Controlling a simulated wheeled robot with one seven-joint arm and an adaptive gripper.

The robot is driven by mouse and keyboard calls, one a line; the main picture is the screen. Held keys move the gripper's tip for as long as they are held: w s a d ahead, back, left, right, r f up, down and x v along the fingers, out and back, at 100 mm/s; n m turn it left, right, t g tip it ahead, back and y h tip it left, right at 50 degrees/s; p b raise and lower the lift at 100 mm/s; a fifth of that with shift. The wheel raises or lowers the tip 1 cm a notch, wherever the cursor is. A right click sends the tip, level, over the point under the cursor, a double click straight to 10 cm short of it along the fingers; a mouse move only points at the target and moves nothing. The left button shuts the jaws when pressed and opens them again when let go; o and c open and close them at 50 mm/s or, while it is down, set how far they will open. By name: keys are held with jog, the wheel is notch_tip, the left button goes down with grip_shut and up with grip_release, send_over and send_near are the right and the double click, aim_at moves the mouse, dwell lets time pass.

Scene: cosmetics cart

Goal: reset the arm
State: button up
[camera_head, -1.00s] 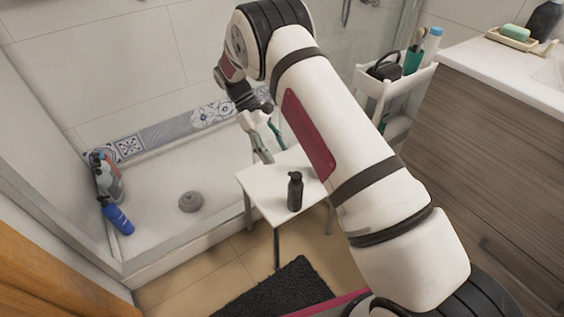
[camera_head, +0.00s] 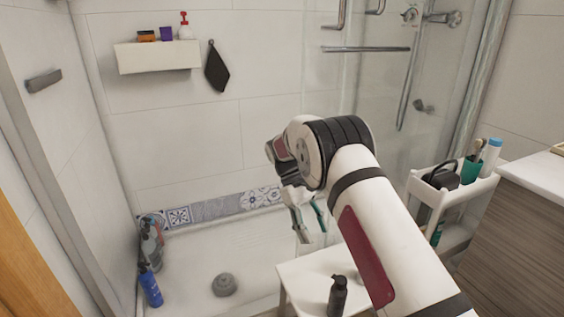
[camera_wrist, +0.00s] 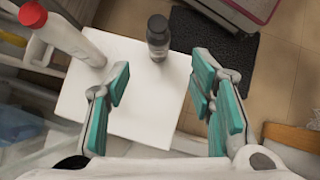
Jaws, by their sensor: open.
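My gripper (camera_head: 308,215) hangs from my bent arm above the far part of a small white stool (camera_head: 318,272) in the head view. In the wrist view my gripper (camera_wrist: 162,82) is open, its teal-padded fingers wide apart with nothing between them. A dark bottle (camera_head: 338,297) stands upright on the stool. The bottle also shows in the wrist view (camera_wrist: 158,40), beyond the fingertips and apart from them. My forearm covers the right part of the stool in the head view.
A white cart (camera_head: 430,195) with toiletries stands right of my arm, beside a wooden cabinet (camera_head: 525,240). Several bottles (camera_head: 150,285) stand at the shower's left wall. A wall shelf (camera_head: 158,57) is at the back. A white red-capped bottle (camera_wrist: 65,35) shows in the wrist view.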

jog(key=s+d+r+m+t+y, duration=0.1)
jog(key=s+d+r+m+t, duration=0.1)
jog(key=s+r, duration=0.85)
jog(key=s+d+r+m+t+y, duration=0.1)
jog(key=s+d+r+m+y, duration=0.15)
jog(key=s+r, duration=0.8)
jog(key=s+d+m+t, duration=0.1)
jog(key=s+m+t, duration=0.25)
jog(key=s, duration=1.95)
notch_tip(320, 180, up, 25)
jog(key=n+t+p, duration=0.1)
jog(key=t+p, duration=0.3)
jog(key=p, duration=1.8)
jog(key=shift+d+y+p, duration=0.2)
jog(key=shift+y+p, duration=0.2)
jog(key=shift+y, duration=0.05)
